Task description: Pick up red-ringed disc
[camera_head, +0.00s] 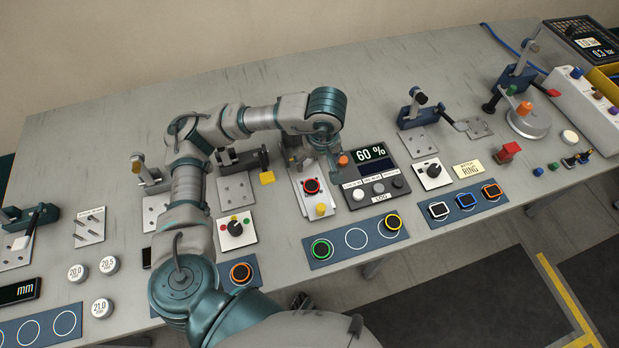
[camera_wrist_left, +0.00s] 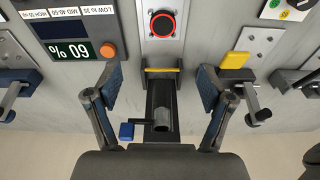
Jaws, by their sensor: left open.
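The red-ringed disc (camera_head: 311,186) is black with a red rim. It sits on a light metal plate (camera_head: 325,208) of a fixture near the middle of the bench. In the left wrist view the disc (camera_wrist_left: 162,25) lies at the top centre, beyond the fingertips. My left gripper (camera_head: 317,162) hangs close behind the disc, over the fixture's rear part. In the wrist view its two fingers (camera_wrist_left: 160,76) are spread wide with nothing between them but the fixture below. The fingers do not touch the disc. My right gripper does not show.
A yellow block (camera_head: 320,210) is on the plate in front of the disc. The 60 % display panel (camera_head: 370,155) stands close to the right. A lever clamp with a yellow tip (camera_head: 267,178) is to the left. A blue mat (camera_head: 338,252) with ringed discs lies in front.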

